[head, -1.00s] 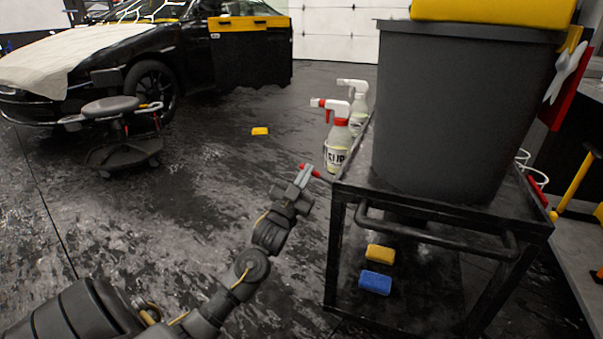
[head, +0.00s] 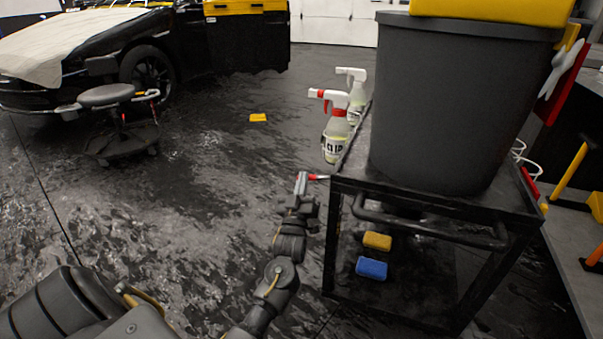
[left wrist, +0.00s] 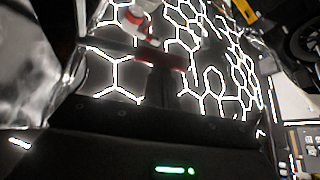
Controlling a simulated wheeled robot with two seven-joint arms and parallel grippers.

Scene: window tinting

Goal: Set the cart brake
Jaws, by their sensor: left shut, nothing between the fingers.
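The black cart (head: 432,205) stands at right. A small red lever (head: 318,177), which looks like its brake, sticks out leftward from the top near-left corner, roughly level in the picture. My left gripper (head: 302,181) is shut and empty, at the lever's outer end. They look touching or nearly so; I cannot tell which. In the left wrist view a dark red bar (left wrist: 150,58) crosses near the top, perhaps the lever. My right gripper is not in view.
A grey bin (head: 462,105) and spray bottles (head: 337,138) stand on the cart. Yellow (head: 377,241) and blue (head: 371,267) sponges lie on its lower shelf. A stool (head: 108,96) and black car (head: 185,60) are at left. The floor between is mostly clear.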

